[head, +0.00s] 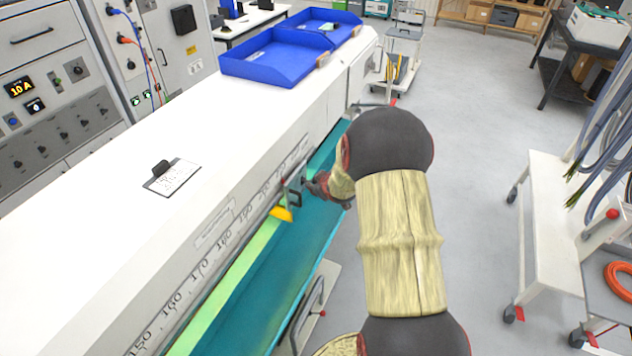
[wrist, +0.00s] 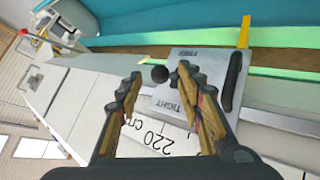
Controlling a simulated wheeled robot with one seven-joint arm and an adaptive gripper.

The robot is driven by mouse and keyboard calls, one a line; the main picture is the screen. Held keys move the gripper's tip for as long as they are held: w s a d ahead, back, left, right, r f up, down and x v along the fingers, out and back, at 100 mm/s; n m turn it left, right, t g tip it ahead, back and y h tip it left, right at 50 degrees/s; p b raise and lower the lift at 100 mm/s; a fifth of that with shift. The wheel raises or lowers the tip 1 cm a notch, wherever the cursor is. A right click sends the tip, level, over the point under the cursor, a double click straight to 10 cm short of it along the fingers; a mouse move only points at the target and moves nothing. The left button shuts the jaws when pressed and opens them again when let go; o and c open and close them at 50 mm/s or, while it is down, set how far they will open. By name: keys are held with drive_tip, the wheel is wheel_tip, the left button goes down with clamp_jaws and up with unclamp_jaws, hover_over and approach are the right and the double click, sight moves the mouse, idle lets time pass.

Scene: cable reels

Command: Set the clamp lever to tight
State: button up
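The clamp is a grey plate (wrist: 207,66) on the measuring rail, printed FREE and TIGHT, with a black bar handle (wrist: 234,78) and a yellow pointer (wrist: 244,32). In the head view the yellow pointer (head: 281,214) hangs over the green strip. The lever's round black knob (wrist: 160,74) shows at the plate's left edge, between the two words; its shaft is hidden, so its setting is unclear. My gripper (wrist: 159,78) is open, its fingertips on either side of the knob in the picture; I cannot tell whether they touch it. In the head view my gripper (head: 316,185) is at the clamp, partly hidden.
A long white bench (head: 110,240) carries the number scale along its side, above a teal trough (head: 265,275). Blue trays (head: 265,68) and a clipboard (head: 172,178) lie on top. A white cart (head: 555,225) stands at right, with open floor between.

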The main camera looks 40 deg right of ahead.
drive_tip(key=v, duration=0.8)
drive_tip(key=shift+s, duration=0.1)
drive_tip(key=s+f+m+g, duration=0.2)
drive_tip(key=s+f+g, duration=0.1)
drive_tip(key=s+f, duration=0.25)
drive_tip(key=s+a+r+m+g, duration=0.2)
drive_tip(key=s+a+r+g, duration=0.15)
drive_tip(key=s, duration=0.45)
drive_tip(key=s+a+r+n+t+y, duration=0.1)
drive_tip(key=s+a+r, duration=0.2)
drive_tip(key=a+r, duration=0.4)
drive_tip(key=s+a+r+n+t+y, duration=0.1)
drive_tip(key=s+a+r, duration=0.1)
drive_tip(key=a+r, duration=0.6)
drive_tip(key=s+a+r+n+t+y, duration=0.1)
drive_tip(key=a+r, duration=0.6)
drive_tip(key=a, duration=0.8)
drive_tip(key=s+y, duration=0.1)
drive_tip(key=s, duration=0.1)
drive_tip(key=shift+s+a+r, duration=0.15)
drive_tip(key=shift+s+r, duration=0.05)
drive_tip(key=shift+s, duration=0.1)
drive_tip(key=shift+c, duration=0.9)
